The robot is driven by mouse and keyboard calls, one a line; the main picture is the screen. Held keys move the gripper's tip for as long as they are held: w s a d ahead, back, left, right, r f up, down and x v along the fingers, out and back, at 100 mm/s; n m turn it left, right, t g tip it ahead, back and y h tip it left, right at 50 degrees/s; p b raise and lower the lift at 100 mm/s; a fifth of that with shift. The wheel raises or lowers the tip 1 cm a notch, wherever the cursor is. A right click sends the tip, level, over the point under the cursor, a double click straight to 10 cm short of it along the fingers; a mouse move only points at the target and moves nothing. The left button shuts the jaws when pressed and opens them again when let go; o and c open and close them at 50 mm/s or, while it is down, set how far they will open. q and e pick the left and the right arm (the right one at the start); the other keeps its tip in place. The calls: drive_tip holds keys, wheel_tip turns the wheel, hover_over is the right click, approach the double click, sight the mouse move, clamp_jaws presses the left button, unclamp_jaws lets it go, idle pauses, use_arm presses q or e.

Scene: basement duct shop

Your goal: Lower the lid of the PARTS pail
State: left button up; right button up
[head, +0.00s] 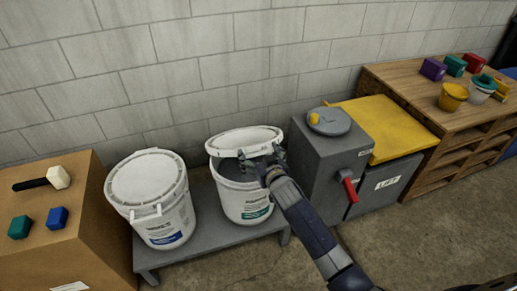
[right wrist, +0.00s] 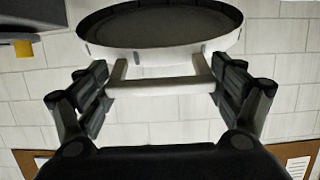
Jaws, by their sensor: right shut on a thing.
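Two white pails stand on a low grey bench. The right pail (head: 245,203), with a green label, has its white lid (head: 243,139) raised and tilted, with a dark gap showing beneath it. My right gripper (head: 262,161) is at the lid's front edge, shut on its handle. In the right wrist view, the fingers of the gripper (right wrist: 162,88) are at both ends of the white lid handle (right wrist: 160,87), below the round lid (right wrist: 155,50). The left pail (head: 160,215), with a blue label, has its lid (head: 146,178) down. The label words are too small to read. My left gripper is out of view.
A grey cabinet (head: 317,165) with a red lever (head: 350,189) stands close right of the open pail. Beside it is a yellow-lidded bin (head: 384,130). A wooden bench with blocks and a mallet (head: 57,178) is at left. A block wall (head: 180,60) is behind.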

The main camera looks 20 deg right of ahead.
drive_tip(key=r+p, duration=0.1)
drive_tip(key=w+r+p, duration=0.1)
drive_tip(key=p, duration=0.1)
drive_tip(key=r+g+p, duration=0.1)
drive_tip(key=shift+w+r, duration=0.2)
drive_tip(key=shift+w, duration=0.2)
drive_tip(key=shift+f, duration=0.1)
drive_tip(key=o, duration=1.4)
drive_tip(key=shift+c, duration=0.2)
drive_tip(key=shift+s, duration=0.15)
drive_tip(key=v, duration=1.2)
